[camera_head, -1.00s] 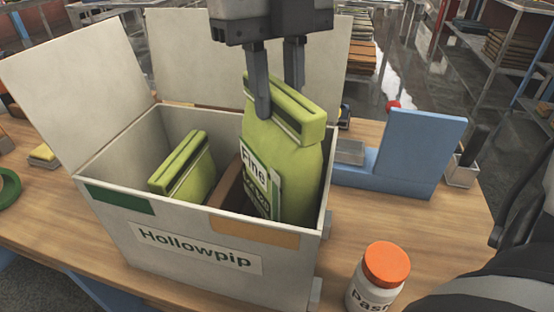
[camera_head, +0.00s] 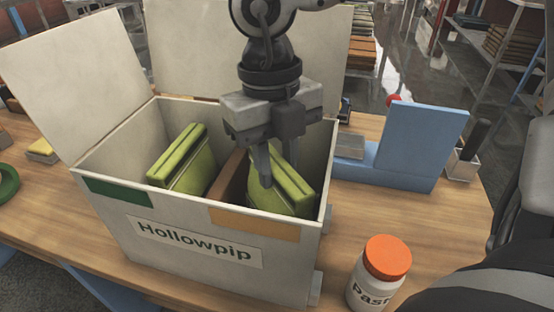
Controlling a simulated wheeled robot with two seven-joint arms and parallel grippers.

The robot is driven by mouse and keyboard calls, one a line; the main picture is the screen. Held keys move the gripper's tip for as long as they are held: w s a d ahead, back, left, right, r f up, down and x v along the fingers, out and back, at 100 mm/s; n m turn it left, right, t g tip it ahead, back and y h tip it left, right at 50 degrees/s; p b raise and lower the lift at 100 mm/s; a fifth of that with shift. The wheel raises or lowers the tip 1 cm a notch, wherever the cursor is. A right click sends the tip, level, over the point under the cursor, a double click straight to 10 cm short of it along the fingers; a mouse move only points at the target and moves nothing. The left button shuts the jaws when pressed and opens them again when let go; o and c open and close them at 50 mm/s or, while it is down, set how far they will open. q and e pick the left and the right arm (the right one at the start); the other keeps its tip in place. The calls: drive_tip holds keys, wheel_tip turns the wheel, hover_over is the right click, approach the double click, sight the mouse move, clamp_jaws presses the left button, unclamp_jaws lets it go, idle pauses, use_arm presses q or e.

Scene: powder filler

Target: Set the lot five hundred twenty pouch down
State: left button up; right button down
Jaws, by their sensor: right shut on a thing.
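A green pouch (camera_head: 291,187) is down in the right compartment of the white box (camera_head: 190,262) labelled "Hollowpip". My right gripper (camera_head: 277,172) reaches down into the box from above and is shut on the top of this pouch. The pouch's label is hidden below the box's front wall. A second green pouch (camera_head: 184,161) stands in the left compartment. A brown divider (camera_head: 231,176) separates the two. I cannot see whether the held pouch touches the box floor. My left gripper is not in view.
The box's flaps (camera_head: 75,80) stand open at the left and back. A blue stand (camera_head: 415,150) is on the wooden table to the right. A white jar with an orange lid (camera_head: 387,257) stands at the front right. A green ring (camera_head: 8,186) lies at the left edge.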

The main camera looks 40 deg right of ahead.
drive_tip(key=shift+f, duration=0.1)
drive_tip(key=c, duration=1.2)
unclamp_jaws()
drive_tip(key=shift+o, duration=0.2)
wheel_tip(320, 180, up, 12)
drive_tip(key=w, duration=0.1)
drive_tip(key=shift+w+p, duration=0.25)
drive_tip(key=shift+p, duration=0.1)
